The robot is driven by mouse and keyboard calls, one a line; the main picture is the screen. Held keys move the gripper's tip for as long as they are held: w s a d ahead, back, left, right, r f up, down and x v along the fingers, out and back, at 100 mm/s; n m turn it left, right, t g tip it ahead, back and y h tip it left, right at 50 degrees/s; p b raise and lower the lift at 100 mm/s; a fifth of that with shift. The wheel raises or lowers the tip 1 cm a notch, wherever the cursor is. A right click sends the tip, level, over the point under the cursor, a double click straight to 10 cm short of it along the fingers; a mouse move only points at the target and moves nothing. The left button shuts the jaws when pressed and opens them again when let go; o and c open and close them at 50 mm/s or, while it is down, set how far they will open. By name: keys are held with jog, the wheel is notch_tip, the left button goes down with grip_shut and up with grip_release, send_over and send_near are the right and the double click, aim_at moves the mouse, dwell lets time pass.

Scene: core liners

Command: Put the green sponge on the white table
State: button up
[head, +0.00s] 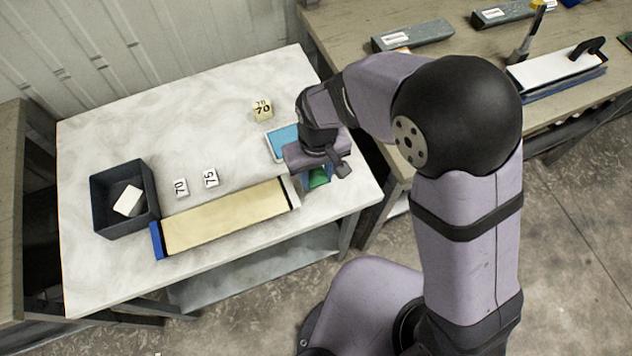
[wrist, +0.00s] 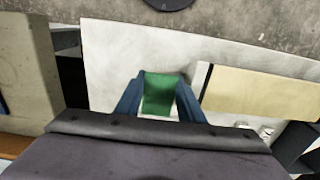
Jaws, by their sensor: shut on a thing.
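The green sponge (wrist: 158,92) is between the two blue fingers of my gripper (wrist: 158,100) in the wrist view, and the gripper is shut on it. In the head view a part of the green sponge (head: 318,178) shows below my gripper (head: 316,174), over the right front part of the white table (head: 200,120). The table also shows around the sponge in the wrist view (wrist: 125,50). I cannot tell whether the sponge touches the tabletop.
A long cream core liner (head: 225,217) lies just left of the gripper. A blue tray (head: 283,141) is right behind it. A wooden bench (head: 350,22) is at right.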

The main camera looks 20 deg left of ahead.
aim_at(317, 177)
jog(key=shift+f+p, duration=0.3)
jog(key=shift+f, duration=1.75)
jog(key=shift+f, duration=0.2)
jog(key=o, duration=0.9)
jog(key=shift+r, duration=0.1)
notch_tip(317, 177, up, 12)
jog(key=shift+r+b, duration=0.15)
jog(key=shift+b, duration=0.9)
